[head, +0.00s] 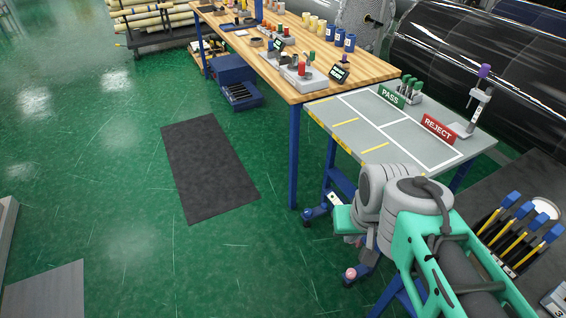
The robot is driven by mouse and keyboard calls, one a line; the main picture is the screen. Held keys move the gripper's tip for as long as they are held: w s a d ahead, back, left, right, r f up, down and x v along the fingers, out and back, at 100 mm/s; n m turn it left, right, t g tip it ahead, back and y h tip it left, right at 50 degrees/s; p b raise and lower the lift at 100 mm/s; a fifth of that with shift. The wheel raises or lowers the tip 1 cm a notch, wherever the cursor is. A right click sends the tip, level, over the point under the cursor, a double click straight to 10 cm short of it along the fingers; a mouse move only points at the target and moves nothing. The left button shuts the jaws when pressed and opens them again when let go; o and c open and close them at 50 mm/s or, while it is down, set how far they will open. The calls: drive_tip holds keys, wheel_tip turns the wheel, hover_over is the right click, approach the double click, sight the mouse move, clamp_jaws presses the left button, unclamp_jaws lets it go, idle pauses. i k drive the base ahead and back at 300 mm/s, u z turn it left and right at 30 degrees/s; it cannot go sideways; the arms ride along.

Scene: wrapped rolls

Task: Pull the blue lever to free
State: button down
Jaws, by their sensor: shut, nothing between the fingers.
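At the right edge of the head view, several upright handles with blue tops and yellow shafts stand in a dark holder; one blue-topped handle (511,199) is at the far end of the row. I cannot tell whether any of these is the blue lever. A grey stand with a purple-topped upright (484,72) is at the right end of the grey inspection table (350,118). My arm reaches in from the lower right and bends over the floor beside this table. My gripper does not show; the arm's own links hide that area.
Green PASS (391,97) and red REJECT (438,128) signs stand on the grey table. A wooden workbench (262,72) with small fixtures and blue cylinders adjoins it. Large dark wrapped rolls (460,70) lie behind. A dark mat (208,167) lies on the open green floor.

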sight(324, 206)
drive_tip(key=u, duration=0.6)
drive_tip(key=i, duration=1.7)
drive_tip(key=u, duration=0.6)
